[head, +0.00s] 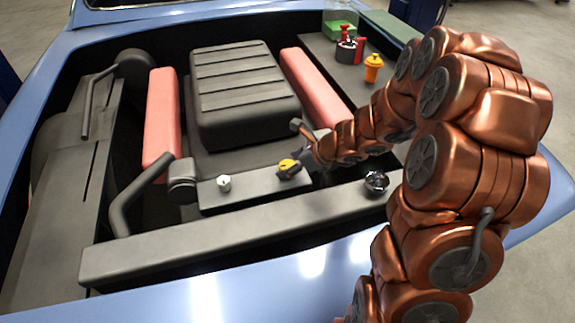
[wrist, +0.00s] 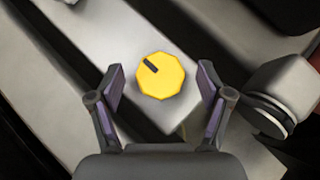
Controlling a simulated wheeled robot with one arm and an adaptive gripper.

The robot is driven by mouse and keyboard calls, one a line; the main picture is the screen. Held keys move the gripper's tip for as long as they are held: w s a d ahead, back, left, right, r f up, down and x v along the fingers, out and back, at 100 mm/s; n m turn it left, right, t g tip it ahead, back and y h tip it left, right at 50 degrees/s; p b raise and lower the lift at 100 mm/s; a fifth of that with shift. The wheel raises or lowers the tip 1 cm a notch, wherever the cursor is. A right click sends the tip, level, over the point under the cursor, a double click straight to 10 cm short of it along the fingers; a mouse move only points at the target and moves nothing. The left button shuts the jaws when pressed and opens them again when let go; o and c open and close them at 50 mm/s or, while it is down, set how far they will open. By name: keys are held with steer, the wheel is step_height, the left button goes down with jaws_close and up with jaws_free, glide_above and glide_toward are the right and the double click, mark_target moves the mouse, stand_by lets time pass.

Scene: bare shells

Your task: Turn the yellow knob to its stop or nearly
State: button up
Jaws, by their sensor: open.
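The yellow knob (wrist: 162,82) is a faceted disc with a dark mark pointing to the upper left in the wrist view. It sits on a grey bar inside the car's engine bay. In the head view the knob (head: 288,165) is partly covered by my gripper. My gripper (wrist: 160,92) is open, with one finger on each side of the knob. A gap shows between each finger and the knob. In the head view my gripper (head: 298,163) comes in from the right; its fingertips are small and hard to make out.
A white knob (head: 224,183) stands on the same bar to the left. A dark round cap (head: 376,182) is to the right on the front beam (head: 230,242). Red covers (head: 162,115) flank a ribbed engine block (head: 240,80). An orange cup-like part (head: 373,68) stands at the back right.

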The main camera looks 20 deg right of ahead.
steer(key=shift+w+a+f, duration=0.3)
steer(key=shift+w+f, duration=0.05)
steer(key=shift+f, duration=0.15)
steer(key=c, duration=1.2)
